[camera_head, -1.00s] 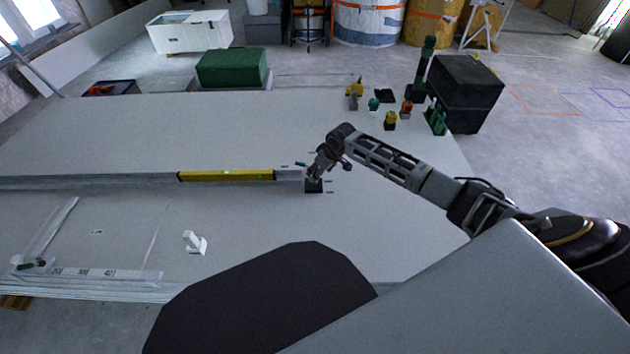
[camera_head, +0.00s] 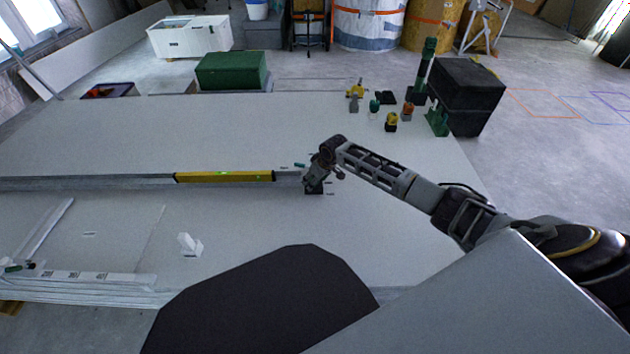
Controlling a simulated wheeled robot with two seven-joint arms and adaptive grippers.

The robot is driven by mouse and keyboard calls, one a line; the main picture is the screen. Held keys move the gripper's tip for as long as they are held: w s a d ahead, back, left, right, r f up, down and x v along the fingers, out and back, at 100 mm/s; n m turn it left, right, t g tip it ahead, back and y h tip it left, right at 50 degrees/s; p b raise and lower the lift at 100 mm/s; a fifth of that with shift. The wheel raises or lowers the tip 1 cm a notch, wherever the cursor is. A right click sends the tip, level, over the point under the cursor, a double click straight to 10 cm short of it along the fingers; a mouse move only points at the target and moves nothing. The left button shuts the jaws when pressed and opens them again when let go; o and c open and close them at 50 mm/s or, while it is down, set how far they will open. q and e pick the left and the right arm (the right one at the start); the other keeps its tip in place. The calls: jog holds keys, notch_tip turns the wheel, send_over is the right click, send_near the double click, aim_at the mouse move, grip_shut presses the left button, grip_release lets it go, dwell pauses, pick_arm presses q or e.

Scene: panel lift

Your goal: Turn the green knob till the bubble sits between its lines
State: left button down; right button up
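A yellow spirit level (camera_head: 224,177) lies along a long grey rail (camera_head: 90,183) on the pale panel (camera_head: 250,135). My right gripper (camera_head: 311,184) is at the rail's right end, over a small dark block (camera_head: 314,189). It points down and hides most of what is there, so I cannot tell whether it touches the green knob. A small green piece (camera_head: 300,165) shows just left of the gripper. My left gripper is not in view.
Several small coloured pieces, including a yellow one (camera_head: 391,121), stand on the panel's far right, near a black case (camera_head: 467,94). A green box (camera_head: 232,71) is behind the panel. A white bracket (camera_head: 190,244) stands in front of the rail.

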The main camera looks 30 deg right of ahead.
jog(key=c, duration=1)
jog(key=shift+n+y+p, duration=0.3)
jog(key=shift+n+p, duration=0.3)
jog(key=shift+n, duration=0.2)
jog(key=shift+f+n+g+y, duration=0.1)
jog(key=shift+n+g+y, duration=0.3)
jog(key=shift+n, duration=0.8)
jog(key=shift+w+d+n+g+y, duration=0.1)
jog(key=shift+n+g+y, duration=0.2)
jog(key=shift+n, duration=1)
jog(key=shift+n+b, duration=0.4)
jog(key=shift+n, duration=0.1)
jog(key=shift+g, duration=0.3)
